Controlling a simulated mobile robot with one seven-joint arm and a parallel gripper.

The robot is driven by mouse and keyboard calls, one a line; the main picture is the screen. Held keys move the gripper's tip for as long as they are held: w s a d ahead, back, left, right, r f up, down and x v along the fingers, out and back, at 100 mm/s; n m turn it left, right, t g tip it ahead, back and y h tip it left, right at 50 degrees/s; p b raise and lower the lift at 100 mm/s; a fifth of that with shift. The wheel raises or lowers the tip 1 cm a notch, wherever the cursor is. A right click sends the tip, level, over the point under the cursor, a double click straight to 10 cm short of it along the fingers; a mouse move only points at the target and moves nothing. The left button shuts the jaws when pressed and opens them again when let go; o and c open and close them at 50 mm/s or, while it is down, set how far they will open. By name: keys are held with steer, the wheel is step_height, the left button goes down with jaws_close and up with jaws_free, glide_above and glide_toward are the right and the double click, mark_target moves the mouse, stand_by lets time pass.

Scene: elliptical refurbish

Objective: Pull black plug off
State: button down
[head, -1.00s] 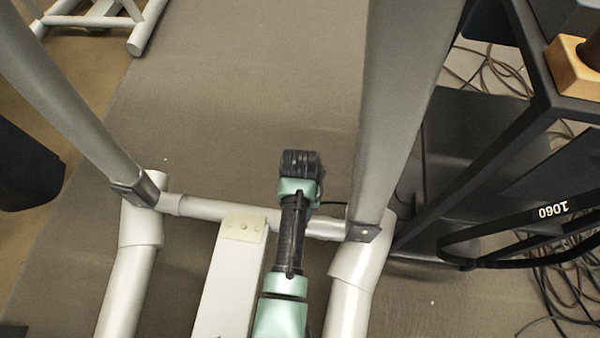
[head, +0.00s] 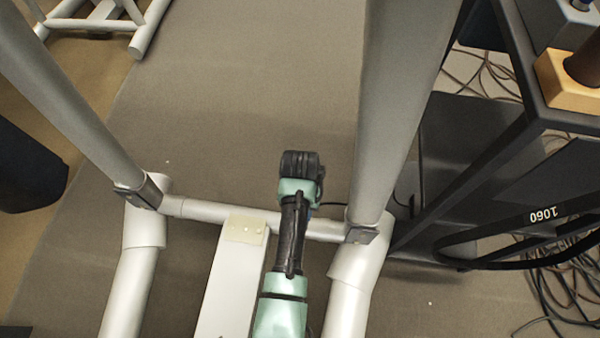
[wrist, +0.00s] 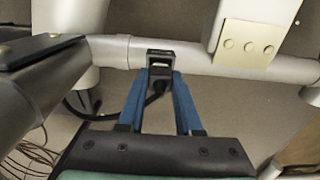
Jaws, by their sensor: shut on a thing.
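In the wrist view, my gripper (wrist: 161,76) has its two blue fingers closed in around the black plug (wrist: 160,73), just below the grey crossbar (wrist: 108,50). A black cable (wrist: 133,112) runs from the plug down and to the left. A black socket piece (wrist: 161,54) with a pale inner part sits on the crossbar, right at the fingertips. I cannot tell whether the plug is fully seated in it. In the head view, my arm hides the plug and most of the gripper; a short piece of cable (head: 335,204) shows right of it.
The crossbar joins two thick grey tubes (head: 145,218) and (head: 360,262). A pale beam (head: 232,285) stands left of my arm. A dark shelf frame (head: 470,180) with a black loop marked 1060 (head: 540,217) is on the right. Open mat (head: 240,90) lies beyond the bar.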

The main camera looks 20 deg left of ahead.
steer(key=shift+r+p, duration=3.25)
steer(key=shift+p, duration=0.1)
